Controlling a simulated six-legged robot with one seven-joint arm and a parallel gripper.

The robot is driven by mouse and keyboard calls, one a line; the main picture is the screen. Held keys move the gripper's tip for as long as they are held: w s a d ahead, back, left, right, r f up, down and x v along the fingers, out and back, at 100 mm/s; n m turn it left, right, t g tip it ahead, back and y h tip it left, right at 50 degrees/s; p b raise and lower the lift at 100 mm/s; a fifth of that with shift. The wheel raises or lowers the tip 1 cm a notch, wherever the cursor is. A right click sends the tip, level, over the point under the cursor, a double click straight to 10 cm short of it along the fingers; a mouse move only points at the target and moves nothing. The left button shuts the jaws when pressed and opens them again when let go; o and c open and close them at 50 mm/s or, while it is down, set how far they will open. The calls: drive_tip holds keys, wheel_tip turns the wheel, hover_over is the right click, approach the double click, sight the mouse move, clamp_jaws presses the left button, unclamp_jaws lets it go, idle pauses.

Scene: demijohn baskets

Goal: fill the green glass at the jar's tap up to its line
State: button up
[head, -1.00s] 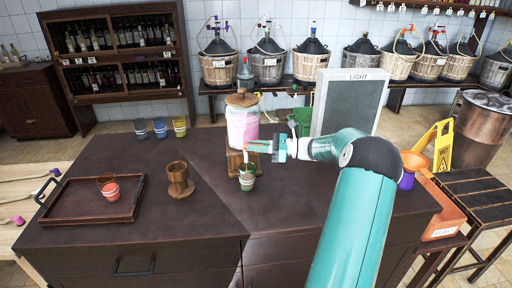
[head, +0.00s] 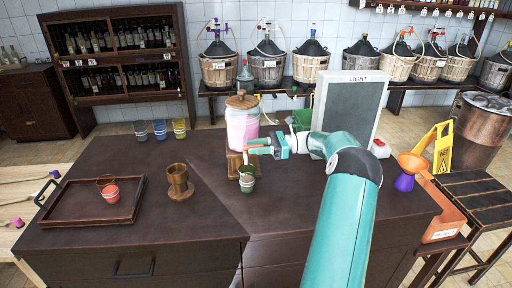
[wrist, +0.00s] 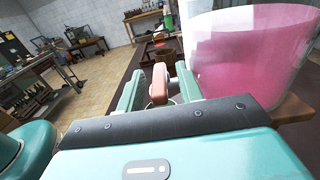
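The jar (head: 242,128) holds pink liquid and has a wooden lid. It stands on a wooden stand (head: 234,160) and fills the upper right of the wrist view (wrist: 250,55). The green glass (head: 247,185) stands upright on the counter in front of the jar, below the tap. Its line and fill level are too small to tell. My gripper (head: 259,149) is at the jar's front, above the glass. In the wrist view, my gripper's fingers (wrist: 160,92) are apart, with a reddish piece, apparently the tap's lever (wrist: 158,84), between them. Slight gaps show beside it.
Several coloured glasses (head: 160,130) stand at the back left.

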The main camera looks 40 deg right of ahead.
drive_tip(key=v, duration=1.3)
drive_tip(key=shift+s+d, duration=0.25)
drive_tip(key=shift+d, duration=0.1)
idle(0.5)
